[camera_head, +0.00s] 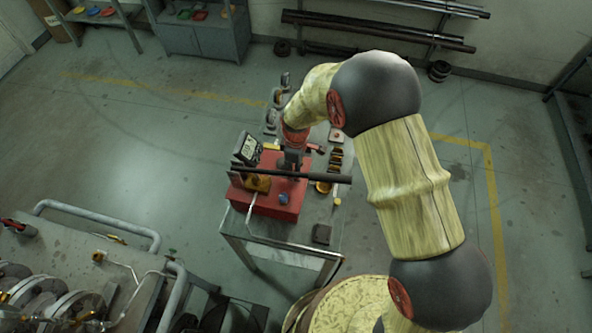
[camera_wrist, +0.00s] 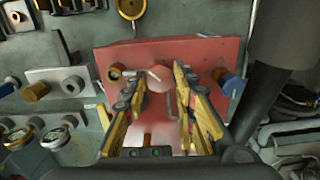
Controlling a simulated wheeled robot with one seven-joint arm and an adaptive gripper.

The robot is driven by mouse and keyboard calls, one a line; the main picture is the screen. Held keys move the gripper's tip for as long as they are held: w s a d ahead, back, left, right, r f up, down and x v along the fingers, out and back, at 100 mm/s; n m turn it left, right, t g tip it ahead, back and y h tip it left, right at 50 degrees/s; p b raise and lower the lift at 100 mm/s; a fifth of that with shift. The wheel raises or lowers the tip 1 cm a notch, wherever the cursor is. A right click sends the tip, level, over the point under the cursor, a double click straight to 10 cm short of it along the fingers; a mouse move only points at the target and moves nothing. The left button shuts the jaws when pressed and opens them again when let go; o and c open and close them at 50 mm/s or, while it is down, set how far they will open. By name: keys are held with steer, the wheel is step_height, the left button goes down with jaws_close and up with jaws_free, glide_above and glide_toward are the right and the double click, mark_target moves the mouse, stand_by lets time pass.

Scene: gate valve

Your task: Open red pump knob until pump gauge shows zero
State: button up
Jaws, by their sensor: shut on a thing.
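A red pump box (camera_head: 268,203) sits on the metal table, with a black bar (camera_head: 315,176) across it. A grey gauge (camera_head: 247,148) stands at its left back; its reading is too small to make out. My gripper (camera_head: 291,162) is low over the box, partly hidden by my arm. In the wrist view my gripper (camera_wrist: 160,80) has its yellow-padded fingers on both sides of the red knob (camera_wrist: 160,77), shut on it. The exact contact is hard to see. Behind the knob lies the red face (camera_wrist: 205,53) of the box.
Small parts (camera_head: 335,158) lie on the table (camera_head: 320,215) to the right. In the wrist view a thick dark pipe (camera_wrist: 285,45) stands at the right. Machinery (camera_head: 70,285) fills the head view's lower left.

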steer(key=n, duration=0.4)
steer(key=shift+n+b, duration=0.3)
steer(key=shift+b, duration=0.05)
steer(key=n, duration=0.4)
steer(key=shift+n+b, duration=0.3)
steer(key=o, duration=1)
steer(key=shift+o, duration=0.8)
step_height(320, 180, up, 12)
